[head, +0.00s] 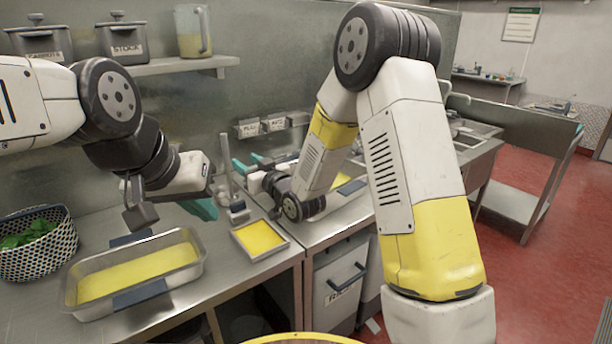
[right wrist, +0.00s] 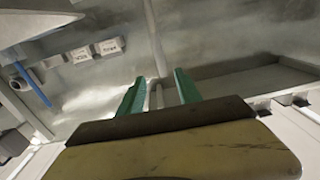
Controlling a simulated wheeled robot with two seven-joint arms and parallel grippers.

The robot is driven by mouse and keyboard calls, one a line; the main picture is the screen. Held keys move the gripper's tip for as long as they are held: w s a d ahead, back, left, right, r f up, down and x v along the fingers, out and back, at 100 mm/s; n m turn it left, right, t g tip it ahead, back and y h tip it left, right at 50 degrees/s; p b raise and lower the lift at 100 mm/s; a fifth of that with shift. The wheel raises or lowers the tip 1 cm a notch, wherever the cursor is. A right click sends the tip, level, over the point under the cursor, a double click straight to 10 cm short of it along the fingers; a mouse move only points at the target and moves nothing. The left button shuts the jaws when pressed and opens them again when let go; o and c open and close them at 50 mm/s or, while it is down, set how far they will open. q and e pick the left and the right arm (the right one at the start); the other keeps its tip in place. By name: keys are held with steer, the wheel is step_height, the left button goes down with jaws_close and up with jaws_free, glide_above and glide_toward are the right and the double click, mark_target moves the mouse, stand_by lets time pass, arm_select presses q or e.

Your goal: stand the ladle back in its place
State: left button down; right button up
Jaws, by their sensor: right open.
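A thin grey upright rod, which looks like the ladle's handle (head: 225,160), stands by a small dark-and-grey holder (head: 238,211) on the counter. No ladle bowl can be made out. In the right wrist view a rod (right wrist: 153,40) rises just beyond the fingertips, in line with the gap. My right gripper (head: 248,163) is open, its teal fingers pointing left toward the rod; in the right wrist view (right wrist: 158,90) the fingers are apart. My left gripper (head: 204,208) hangs over the counter, left of the holder. Its finger gap is hidden.
A large pan (head: 190,278) of yellow liquid and a smaller yellow-filled tray (head: 282,241) sit on the counter. A patterned basket (head: 45,262) of greens stands far left. A shelf (head: 185,66) with pots and a jug is above. Labelled boxes (head: 262,126) are on the wall.

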steer(key=s+d+r+m+g+h, duration=0.1)
steer(key=s+d+r+m+h, duration=0.2)
steer(key=d, duration=0.5)
steer(key=s+d+r+m+g+h, duration=0.15)
steer(key=s+d+r+h, duration=0.25)
steer(key=d, duration=0.5)
steer(key=s+d+m+g+h, duration=0.1)
steer(key=s+d+g, duration=0.2)
steer(key=s, duration=0.9)
steer(key=s+d+m+g, duration=0.1)
steer(key=s+d+g, duration=0.2)
steer(key=s, duration=1)
steer(key=d, duration=0.3)
steer(key=shift+d+h, duration=0.2)
steer(key=shift+h, duration=0.2)
steer(key=shift+f, duration=0.1)
